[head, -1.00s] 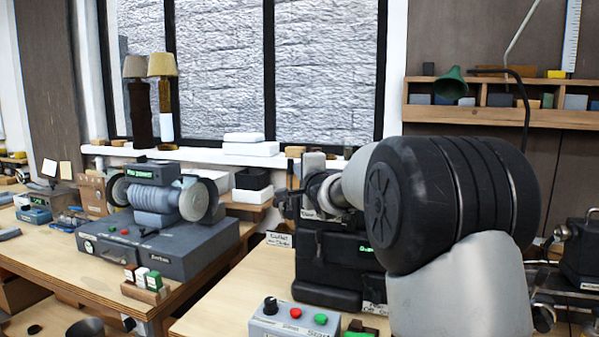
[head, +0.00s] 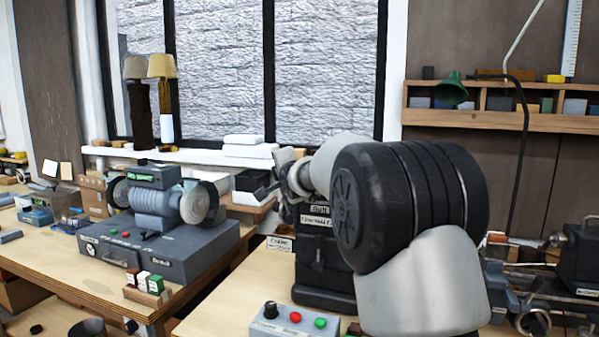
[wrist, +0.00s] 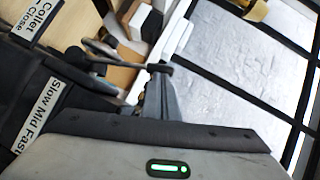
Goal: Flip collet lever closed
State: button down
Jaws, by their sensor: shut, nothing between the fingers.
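My gripper (wrist: 160,69) is shut and empty. In the head view my gripper (head: 266,190) reaches left past the black lathe headstock (head: 320,272). My arm hides much of the lathe, and I cannot make out the lever clearly there.
A grey bench grinder (head: 155,206) stands on the left bench. A control box with red and green buttons (head: 294,320) sits in front of the lathe. White boxes (head: 246,148) lie on the window sill. The air above the grinder is clear.

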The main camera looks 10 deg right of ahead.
jog(key=w+a+n, duration=0.1)
jog(key=w+a+f+n+g+h+p, duration=0.1)
jog(key=a, duration=0.1)
jog(key=a+n+g+p, duration=0.1)
jog(key=shift+w+a+f+h, duration=0.3)
jog(key=shift+w+a+f, duration=0.05)
jog(key=shift+w, duration=0.05)
jog(key=shift+f, duration=0.1)
dwell(0.3)
jog(key=s+d+r, duration=0.2)
jog(key=r, duration=0.1)
jog(key=shift+s+d+r+p, duration=0.1)
jog(key=shift+d+p, duration=0.05)
jog(key=shift+p, duration=0.15)
jog(key=b+v, duration=0.2)
jog(key=v, duration=0.8)
jog(key=shift+d, duration=0.15)
